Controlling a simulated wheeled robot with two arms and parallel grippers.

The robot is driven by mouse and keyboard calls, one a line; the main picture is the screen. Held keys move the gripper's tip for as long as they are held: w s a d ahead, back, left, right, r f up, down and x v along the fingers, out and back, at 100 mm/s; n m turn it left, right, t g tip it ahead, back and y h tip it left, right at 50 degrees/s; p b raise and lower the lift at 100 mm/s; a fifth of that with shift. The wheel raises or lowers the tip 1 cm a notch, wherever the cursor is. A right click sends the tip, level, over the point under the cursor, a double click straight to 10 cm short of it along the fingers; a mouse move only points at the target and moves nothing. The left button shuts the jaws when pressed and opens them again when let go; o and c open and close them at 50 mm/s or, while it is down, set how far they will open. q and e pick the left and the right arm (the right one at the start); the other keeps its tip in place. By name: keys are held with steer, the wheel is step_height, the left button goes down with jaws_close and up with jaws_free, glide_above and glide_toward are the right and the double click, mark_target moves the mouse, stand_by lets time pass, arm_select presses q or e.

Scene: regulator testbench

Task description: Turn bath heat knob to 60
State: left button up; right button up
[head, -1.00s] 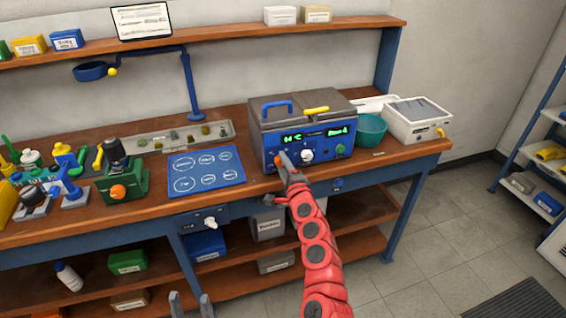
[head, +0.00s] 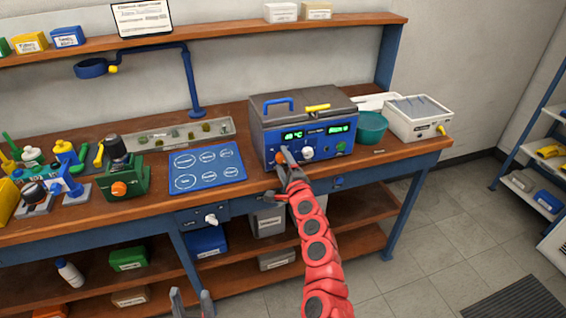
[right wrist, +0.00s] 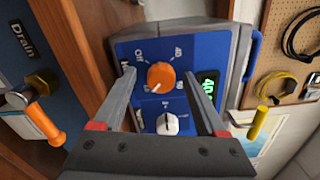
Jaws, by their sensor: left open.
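The bath is a grey-lidded box with a blue front panel (head: 331,150) on the bench. Its orange knob (right wrist: 161,76) shows whole in the right wrist view, with a white mark at its lower left and small labels around it. My right gripper (right wrist: 160,73) is open, one finger on each side of the orange knob, with gaps between fingers and knob. In the head view the right gripper (head: 287,160) partly covers the knob. The green displays (head: 293,135) are lit but hard to read. My left gripper (head: 191,303) is open and empty at the bottom edge.
A white knob (right wrist: 167,123) sits just beside the orange one, close to the right gripper. An orange drain handle (right wrist: 46,124) is at the left. A teal bowl (head: 371,127) and white device (head: 418,118) stand right of the bath. A blue mat (head: 207,168) lies left.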

steer(key=shift+s, duration=0.15)
steer(key=shift+s+d+r, duration=0.1)
steer(key=shift+s, duration=0.1)
steer(key=b+v, duration=0.1)
steer(key=v, duration=1.5)
steer(key=shift+s, duration=0.35)
steer(key=shift+d, duration=0.1)
